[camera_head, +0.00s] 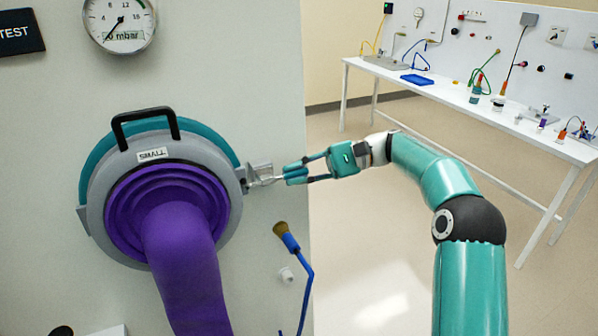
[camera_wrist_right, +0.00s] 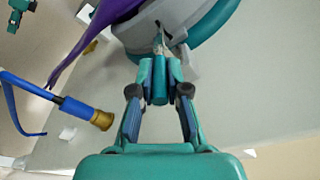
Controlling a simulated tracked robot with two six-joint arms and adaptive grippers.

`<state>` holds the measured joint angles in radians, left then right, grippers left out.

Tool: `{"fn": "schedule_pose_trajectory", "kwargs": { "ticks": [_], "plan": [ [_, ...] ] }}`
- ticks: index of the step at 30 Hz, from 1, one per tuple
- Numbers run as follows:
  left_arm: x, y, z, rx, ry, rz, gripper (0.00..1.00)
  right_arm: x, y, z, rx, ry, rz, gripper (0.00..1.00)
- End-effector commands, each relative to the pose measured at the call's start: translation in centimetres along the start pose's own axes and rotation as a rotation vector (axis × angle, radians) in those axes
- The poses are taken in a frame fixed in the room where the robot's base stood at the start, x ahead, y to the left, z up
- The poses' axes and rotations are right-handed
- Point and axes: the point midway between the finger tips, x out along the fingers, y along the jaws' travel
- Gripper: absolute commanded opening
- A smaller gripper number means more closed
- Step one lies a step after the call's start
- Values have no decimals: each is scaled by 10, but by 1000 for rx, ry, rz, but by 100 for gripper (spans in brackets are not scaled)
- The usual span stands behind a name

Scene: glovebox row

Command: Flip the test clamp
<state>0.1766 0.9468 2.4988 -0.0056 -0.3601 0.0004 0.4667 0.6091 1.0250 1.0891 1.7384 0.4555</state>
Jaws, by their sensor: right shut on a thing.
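The test clamp (camera_head: 259,171) is a small grey metal latch on the right edge of the round glove port (camera_head: 222,217). My right gripper (camera_head: 282,180) reaches in from the right and is shut on the clamp's handle. In the right wrist view, the closed fingertips (camera_wrist_right: 160,82) meet at the clamp (camera_wrist_right: 159,45) beside the port's rim. The fingers hide part of the handle. A small teal and black part at the top left of the right wrist view (camera_wrist_right: 20,12) looks like my left gripper; its jaws are too small to read.
A purple sleeve (camera_head: 183,250) hangs from the port. A pressure gauge (camera_head: 120,22) and a TEST sign (camera_head: 18,33) are above. A white bench (camera_head: 480,105) stands far back right, with open floor before it.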

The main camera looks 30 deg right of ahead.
Motion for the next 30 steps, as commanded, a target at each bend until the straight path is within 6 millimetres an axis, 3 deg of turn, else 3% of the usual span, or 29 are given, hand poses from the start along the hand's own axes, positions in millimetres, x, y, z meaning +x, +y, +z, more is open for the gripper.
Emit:
{"fn": "schedule_pose_trajectory", "kwargs": {
  "ticks": [2, 3, 7, 19, 30],
  "plan": [
    [0, 0, 0, 0, 0, 0, 40, 2, 4, -2, 7, -4, 9, 0],
    [0, 0, 0, 0, 0, 0, 40, 2, 4, -2, 7, -5, 9, 21],
    [0, 0, 0, 0, 0, 0, 40, 1, 3, -1, 6, -3, 7, 40],
    [0, 0, 0, 0, 0, 0, 40, -8, 2, -1, 2, 2, 1, 40],
    [0, 0, 0, 0, 0, 0, 40, -59, 3, -3, 5, 1, 1, 40]
  ]
}}
